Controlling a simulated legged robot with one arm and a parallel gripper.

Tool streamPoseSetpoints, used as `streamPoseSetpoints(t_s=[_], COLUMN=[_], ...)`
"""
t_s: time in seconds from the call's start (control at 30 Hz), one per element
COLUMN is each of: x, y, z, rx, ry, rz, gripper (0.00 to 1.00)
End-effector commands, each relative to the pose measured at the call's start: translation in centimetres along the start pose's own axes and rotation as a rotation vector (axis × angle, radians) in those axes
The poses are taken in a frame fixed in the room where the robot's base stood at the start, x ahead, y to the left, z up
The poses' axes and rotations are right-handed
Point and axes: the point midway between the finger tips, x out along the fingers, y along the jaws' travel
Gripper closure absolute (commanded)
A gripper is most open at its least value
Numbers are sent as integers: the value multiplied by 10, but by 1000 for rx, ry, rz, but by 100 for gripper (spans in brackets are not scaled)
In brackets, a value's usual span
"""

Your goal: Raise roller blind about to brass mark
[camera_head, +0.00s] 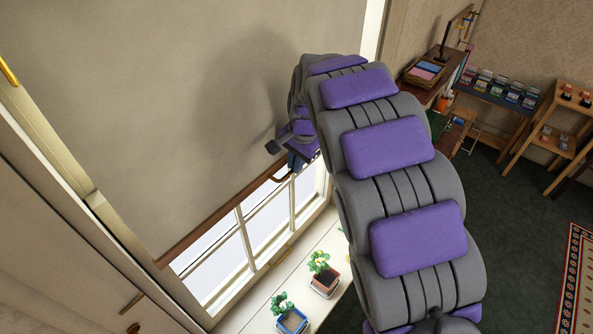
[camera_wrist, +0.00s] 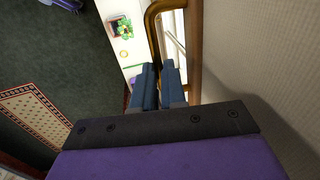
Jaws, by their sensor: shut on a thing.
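The beige roller blind (camera_head: 190,110) hangs partly down over the window in the head view, with a brown bottom bar (camera_head: 205,230) along its lower edge. A curved brass-coloured pull (camera_head: 281,178) sits at this bar; it also shows in the wrist view (camera_wrist: 152,28), running down between my fingers. My gripper (camera_head: 294,162) is at the bar and shut on the pull; its dark blue fingers (camera_wrist: 160,85) show in the wrist view. The exact grip is partly hidden. A brass mark (camera_head: 8,71) is on the window frame at the upper left, well above the bar's left end.
Below the blind is a white sill (camera_head: 268,293) with potted plants (camera_head: 322,275) and (camera_head: 291,319) a second pot in blue. Shelves and a desk (camera_head: 500,95) stand at the right on a dark green floor (camera_head: 510,200). A patterned rug (camera_head: 575,290) lies at the right edge.

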Motion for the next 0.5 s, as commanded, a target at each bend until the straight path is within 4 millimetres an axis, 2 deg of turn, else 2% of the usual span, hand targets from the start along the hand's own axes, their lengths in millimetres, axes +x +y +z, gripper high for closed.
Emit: streamPoseSetpoints(t_s=[0.17, 0.5], x=[-11, -12], y=[-2, -2], z=[1, 1], rx=[0, 0], ry=[-3, -3], rz=[2, 1], gripper=[100, 100])
